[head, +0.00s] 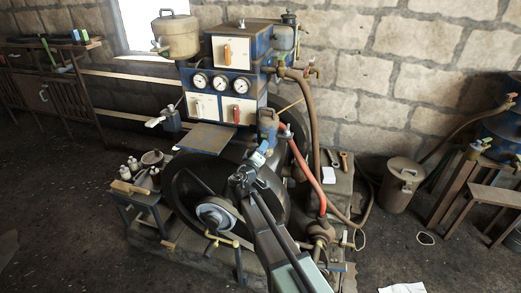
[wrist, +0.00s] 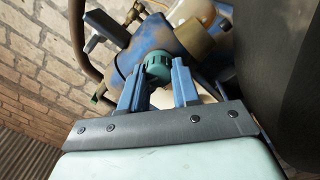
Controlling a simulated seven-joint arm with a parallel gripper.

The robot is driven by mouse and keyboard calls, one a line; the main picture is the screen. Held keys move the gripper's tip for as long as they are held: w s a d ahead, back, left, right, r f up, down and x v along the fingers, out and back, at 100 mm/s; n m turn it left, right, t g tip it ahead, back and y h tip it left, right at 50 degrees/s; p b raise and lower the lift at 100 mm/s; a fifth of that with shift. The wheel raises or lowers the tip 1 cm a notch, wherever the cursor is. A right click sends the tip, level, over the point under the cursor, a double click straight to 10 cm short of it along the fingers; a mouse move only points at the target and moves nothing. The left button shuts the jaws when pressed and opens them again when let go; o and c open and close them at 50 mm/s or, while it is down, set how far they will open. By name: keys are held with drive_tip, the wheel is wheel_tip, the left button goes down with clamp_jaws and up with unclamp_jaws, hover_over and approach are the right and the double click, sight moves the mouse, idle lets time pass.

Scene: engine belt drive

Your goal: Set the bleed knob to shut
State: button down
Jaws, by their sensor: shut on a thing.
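The bleed knob (wrist: 158,66) appears as a ridged round green knob on the end of a blue valve body (wrist: 150,42) in the wrist view. My gripper (wrist: 160,72) is shut on the knob, with one blue finger on each side of it. No mark of the knob's setting can be read.
The red hose (head: 311,165) curves down close to the right of my gripper. The large dark flywheel (head: 185,185) lies to its left and below. The panel with gauges (head: 221,83) and switches is above. A small bench with bottles (head: 140,190) stands at the left.

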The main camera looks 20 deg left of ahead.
drive_tip(key=n, duration=0.4)
drive_tip(key=shift+n, duration=0.4)
idle(0.4)
drive_tip(key=c, duration=0.8)
unclamp_jaws()
drive_tip(key=s, duration=1.3)
drive_tip(key=shift+s+a+f, duration=0.1)
drive_tip(key=shift+s+f, duration=0.15)
drive_tip(key=shift+s, duration=0.15)
